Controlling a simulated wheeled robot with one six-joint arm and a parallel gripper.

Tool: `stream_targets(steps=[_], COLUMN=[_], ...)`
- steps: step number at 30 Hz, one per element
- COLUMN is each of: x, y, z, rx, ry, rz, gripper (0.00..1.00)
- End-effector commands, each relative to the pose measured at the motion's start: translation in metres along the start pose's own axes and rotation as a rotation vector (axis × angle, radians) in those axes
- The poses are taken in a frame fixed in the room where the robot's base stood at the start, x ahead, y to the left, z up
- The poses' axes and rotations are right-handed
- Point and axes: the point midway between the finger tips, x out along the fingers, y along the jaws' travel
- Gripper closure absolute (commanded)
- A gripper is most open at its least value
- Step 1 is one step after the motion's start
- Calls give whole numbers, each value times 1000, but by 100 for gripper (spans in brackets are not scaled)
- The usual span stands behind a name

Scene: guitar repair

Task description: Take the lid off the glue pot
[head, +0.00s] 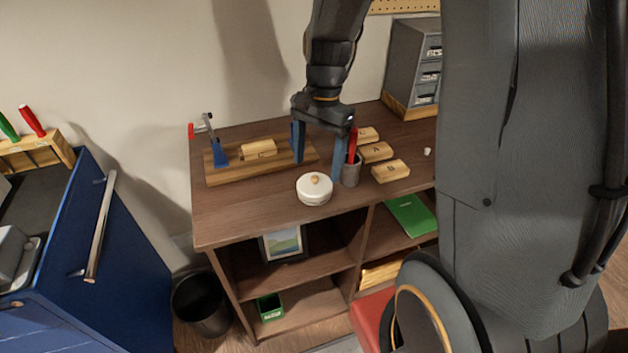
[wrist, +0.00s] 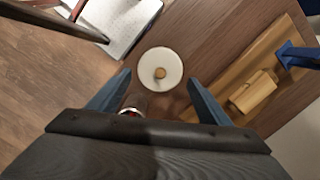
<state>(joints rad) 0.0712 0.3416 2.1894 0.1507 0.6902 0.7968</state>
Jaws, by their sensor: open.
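The glue pot (head: 314,195) is a round white pot near the front edge of the wooden bench. Its white lid (head: 313,181) is on top, with a small light-brown knob. In the wrist view the lid (wrist: 160,68) shows from above, its knob near the middle. My gripper (head: 318,168) is open and points down, its two blue fingers apart. It is above and behind the pot, not touching it. In the wrist view the lid lies beyond the fingertips (wrist: 158,80), roughly centred between them.
A grey cup (head: 351,174) with a red-handled tool stands close to my right finger. Wooden blocks (head: 390,171) lie to the right. A wooden board (head: 225,176) with a blue clamp (head: 219,154) and a block lies to the left. Bare bench (head: 240,215) is left of the pot.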

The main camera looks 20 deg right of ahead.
Motion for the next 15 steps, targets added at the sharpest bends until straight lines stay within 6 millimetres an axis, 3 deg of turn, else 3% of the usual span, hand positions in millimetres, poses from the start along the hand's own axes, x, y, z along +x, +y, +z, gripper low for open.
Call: stream_targets(steps=[7, 15], x=[29, 37], y=[0, -2], z=[1, 2], rx=[-4, -7], ry=[-2, 0], rz=[3, 1], gripper=[28, 28])
